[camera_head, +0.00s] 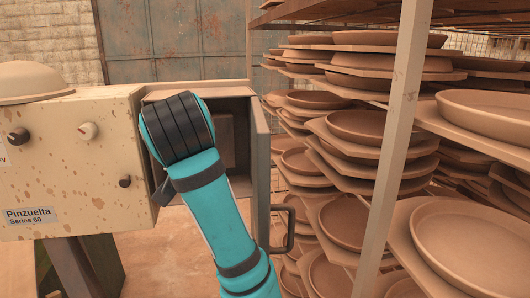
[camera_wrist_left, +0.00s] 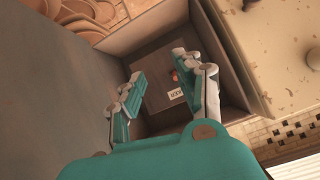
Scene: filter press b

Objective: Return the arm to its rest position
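My left arm (camera_head: 215,200) is teal with dark bands and reaches from the bottom of the head view into the opening of the beige machine (camera_head: 70,150). Its wrist covers part of the opening, and the gripper itself is hidden there. In the left wrist view my left gripper (camera_wrist_left: 158,68) has its two fingers spread apart with nothing between them. It points into an open box (camera_wrist_left: 225,85). Inside, a small orange-red part (camera_wrist_left: 175,76) and a white label (camera_wrist_left: 177,94) show beyond the fingers. My right gripper is in neither view.
The box's door (camera_head: 262,175) stands open, with a dark handle (camera_head: 283,230), close to the right of my arm. A rack post (camera_head: 400,130) and shelves of clay plates (camera_head: 345,220) fill the right side. A clay bowl (camera_head: 30,80) sits on the machine.

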